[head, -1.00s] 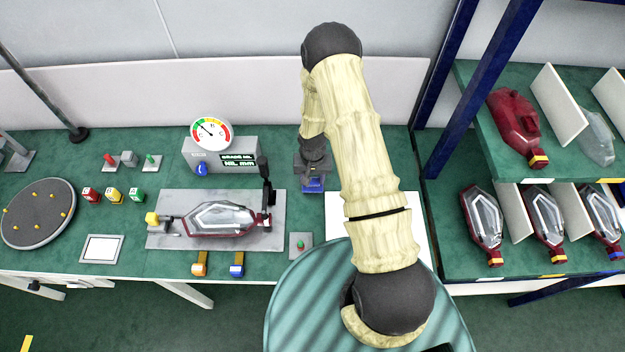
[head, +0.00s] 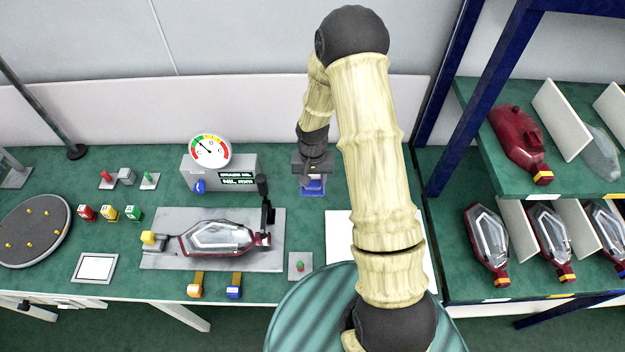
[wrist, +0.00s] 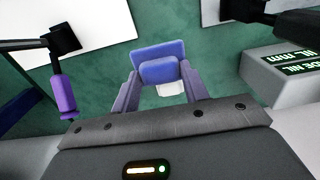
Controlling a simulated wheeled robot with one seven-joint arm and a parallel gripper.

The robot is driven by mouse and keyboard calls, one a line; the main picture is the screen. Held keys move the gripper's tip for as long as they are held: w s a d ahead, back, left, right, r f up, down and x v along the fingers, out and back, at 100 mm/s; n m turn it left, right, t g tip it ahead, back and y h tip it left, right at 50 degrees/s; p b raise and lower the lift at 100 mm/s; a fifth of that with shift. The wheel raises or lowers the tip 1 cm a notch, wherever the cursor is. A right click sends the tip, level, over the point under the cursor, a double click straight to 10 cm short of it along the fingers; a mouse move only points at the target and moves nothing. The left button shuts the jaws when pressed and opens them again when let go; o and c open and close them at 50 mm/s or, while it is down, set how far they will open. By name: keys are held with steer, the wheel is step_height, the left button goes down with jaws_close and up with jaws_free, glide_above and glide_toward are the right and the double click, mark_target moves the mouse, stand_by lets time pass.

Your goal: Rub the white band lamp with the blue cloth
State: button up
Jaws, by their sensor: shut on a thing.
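My gripper (head: 312,183) is shut on the blue cloth (head: 312,188), a folded blue pad. It hangs over the green bench, right of the gauge box. In the wrist view the blue cloth (wrist: 158,62) sits between the fingers, with a small white piece below it. A lamp (head: 218,238) with a clear lens and dark red housing lies in the grey fixture (head: 160,262), left of and nearer than my gripper. The colour of its band is too small to tell. The cloth is apart from this lamp.
A black clamp (head: 266,215) stands at the lamp's right end. The gauge (head: 210,151) stands behind the fixture. A white sheet (head: 337,230) lies to the right, partly behind my arm. Shelves at right hold several lamps, including a red one (head: 520,143).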

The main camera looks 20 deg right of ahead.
mark_target(315, 191)
steer(key=shift+o, duration=1.3)
steer(key=shift+c, duration=0.9)
steer(key=f+n, duration=0.2)
steer(key=f, duration=0.1)
steer(key=s+f+n, duration=0.1)
steer(key=f, duration=0.1)
steer(key=shift+d+f, duration=0.1)
steer(key=shift+d, duration=0.15)
